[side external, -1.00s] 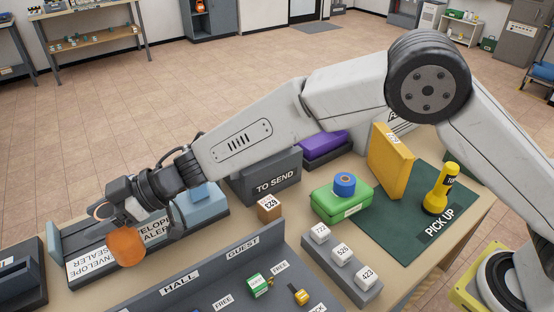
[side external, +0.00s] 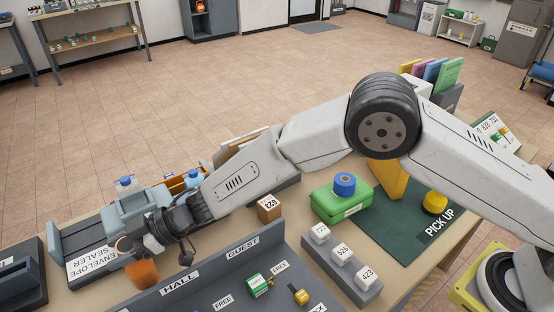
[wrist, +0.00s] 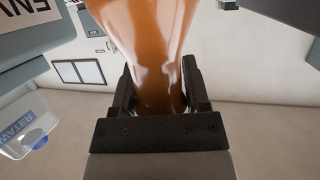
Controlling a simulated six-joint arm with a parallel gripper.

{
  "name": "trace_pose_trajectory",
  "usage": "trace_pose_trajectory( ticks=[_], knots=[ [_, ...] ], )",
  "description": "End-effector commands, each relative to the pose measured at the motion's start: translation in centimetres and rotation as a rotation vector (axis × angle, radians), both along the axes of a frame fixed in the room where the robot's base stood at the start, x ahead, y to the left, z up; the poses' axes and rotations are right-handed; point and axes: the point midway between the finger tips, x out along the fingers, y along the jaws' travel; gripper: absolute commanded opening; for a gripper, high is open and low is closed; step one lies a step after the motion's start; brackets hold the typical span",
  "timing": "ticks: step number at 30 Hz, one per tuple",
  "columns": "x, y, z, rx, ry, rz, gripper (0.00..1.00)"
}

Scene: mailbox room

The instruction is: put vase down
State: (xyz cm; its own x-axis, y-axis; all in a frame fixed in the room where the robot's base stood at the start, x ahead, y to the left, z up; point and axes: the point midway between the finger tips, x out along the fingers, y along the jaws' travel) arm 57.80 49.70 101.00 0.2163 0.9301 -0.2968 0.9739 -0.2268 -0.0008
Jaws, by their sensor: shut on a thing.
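An orange-brown glossy vase (side external: 142,273) is at the end of my arm, at the lower left in the side view. It also fills the upper middle of the wrist view (wrist: 150,40), between the two dark fingers. My gripper (side external: 130,252) is shut on the vase. The vase overlaps the table area between the envelope sealer and the HALL rack in the side view. I cannot tell whether its base touches the table.
The envelope sealer (side external: 92,268) is close on the left of my gripper. The grey HALL and GUEST rack (side external: 210,278) is at the right. A cube marked 623 (side external: 269,208), a green box (side external: 341,200) and the green PICK UP mat (side external: 400,240) lie further right.

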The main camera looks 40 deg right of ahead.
Motion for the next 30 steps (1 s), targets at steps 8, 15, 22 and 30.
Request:
trace_pose_trajectory(
  ticks=[8, 15, 22, 30],
  knots=[
    [0.0, 0.0, -0.5, 0.003, -0.002, 0.000, 0.00],
    [0.0, 0.0, -2.5, 0.001, 0.000, 0.000, 0.00],
    [0.0, 0.0, -4.1, 0.004, -0.002, 0.000, 0.00],
    [0.0, 0.0, -4.2, 0.003, -0.002, 0.000, 0.00]
  ],
)
